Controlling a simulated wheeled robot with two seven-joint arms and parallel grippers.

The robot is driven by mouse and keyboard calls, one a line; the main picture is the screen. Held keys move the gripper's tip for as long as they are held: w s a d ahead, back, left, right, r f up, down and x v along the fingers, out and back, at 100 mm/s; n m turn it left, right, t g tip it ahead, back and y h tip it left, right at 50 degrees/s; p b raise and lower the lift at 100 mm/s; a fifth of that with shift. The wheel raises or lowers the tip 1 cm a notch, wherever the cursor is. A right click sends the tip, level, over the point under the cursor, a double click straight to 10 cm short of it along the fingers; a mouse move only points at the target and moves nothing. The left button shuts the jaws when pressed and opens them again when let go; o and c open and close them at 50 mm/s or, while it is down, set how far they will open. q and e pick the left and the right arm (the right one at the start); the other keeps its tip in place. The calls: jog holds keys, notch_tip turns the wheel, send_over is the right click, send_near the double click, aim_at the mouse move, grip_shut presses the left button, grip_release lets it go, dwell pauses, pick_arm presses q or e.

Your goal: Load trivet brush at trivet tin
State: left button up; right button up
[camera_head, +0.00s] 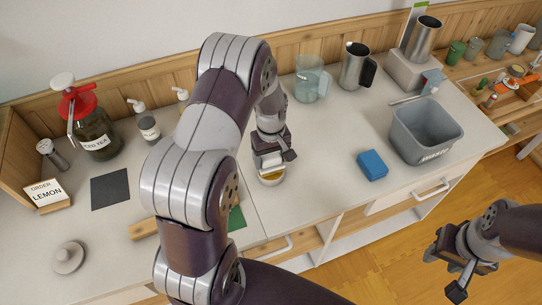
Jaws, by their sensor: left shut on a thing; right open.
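My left gripper (273,155) is at the middle of the counter, shut on a small pale thing that looks like the brush (269,163). Most of the brush is hidden by the fingers. Right below it is a small round tin (271,182) with a pale rim and amber contents. The brush overlaps the tin's far side in this view; I cannot tell whether it touches the contents. My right gripper (447,272) is open and empty, low at the right, off the counter's front edge.
A green mat (237,218) and wooden block (144,229) are partly behind my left arm. A blue sponge (372,165) and grey bin (426,135) stand right. A glass jug (311,82) and metal pitcher (354,68) stand behind. A red-lidded tea jar (95,135) is left.

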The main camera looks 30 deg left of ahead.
aim_at(271, 157)
pick_arm(q)
notch_tip(271, 157, up, 6)
jog(key=p, duration=0.4)
jog(key=shift+r+p, duration=0.25)
jog(key=shift+p, duration=0.15)
jog(key=shift+f, duration=0.1)
